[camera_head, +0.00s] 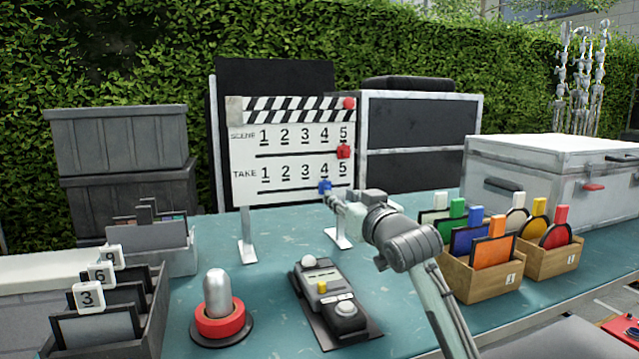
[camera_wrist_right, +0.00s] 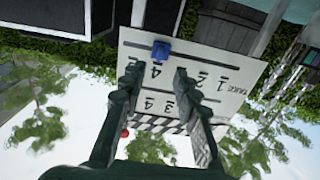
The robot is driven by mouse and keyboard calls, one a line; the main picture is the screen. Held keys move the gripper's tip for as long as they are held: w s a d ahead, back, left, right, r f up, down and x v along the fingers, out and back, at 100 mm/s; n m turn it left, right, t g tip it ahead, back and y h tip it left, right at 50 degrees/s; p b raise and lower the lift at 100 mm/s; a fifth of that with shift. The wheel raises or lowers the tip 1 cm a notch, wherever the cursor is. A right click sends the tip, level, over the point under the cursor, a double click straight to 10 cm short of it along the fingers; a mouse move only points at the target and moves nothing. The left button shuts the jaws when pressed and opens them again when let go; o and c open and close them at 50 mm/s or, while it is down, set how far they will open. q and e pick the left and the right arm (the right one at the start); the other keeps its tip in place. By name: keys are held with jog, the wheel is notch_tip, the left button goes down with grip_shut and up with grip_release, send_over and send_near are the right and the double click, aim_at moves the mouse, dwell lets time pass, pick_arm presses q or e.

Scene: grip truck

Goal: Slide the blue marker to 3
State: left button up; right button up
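The white clapperboard (camera_head: 290,158) stands upright with a SCENE row and a TAKE row, each numbered 1 to 5. The blue marker (camera_head: 324,186) sits on the lower track, below the 4 of the TAKE row. A red marker (camera_head: 344,151) sits on the upper track below SCENE 5. My right gripper (camera_head: 333,197) is at the board's lower right, close to the blue marker. In the right wrist view, my right gripper (camera_wrist_right: 158,73) is open, and the blue marker (camera_wrist_right: 161,50) shows just past the fingertips, between their lines. Contact cannot be told. My left gripper is out of view.
A control box (camera_head: 330,295) and a red-based silver knob (camera_head: 220,310) stand on the teal table in front of the board. Wooden boxes (camera_head: 485,278) with coloured cards stand at right. Grey bins with number tags (camera_head: 90,298) stand at left.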

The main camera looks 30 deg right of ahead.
aim_at(329, 187)
jog(key=x, duration=0.6)
jog(key=shift+w+r+p, duration=0.15)
jog(key=shift+p, duration=0.25)
jog(key=shift+w+d, duration=0.1)
jog(key=shift+w, duration=0.5)
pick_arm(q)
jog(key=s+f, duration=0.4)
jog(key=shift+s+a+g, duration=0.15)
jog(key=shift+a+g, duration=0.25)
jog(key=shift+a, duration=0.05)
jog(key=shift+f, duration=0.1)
pick_arm(e)
grip_shut()
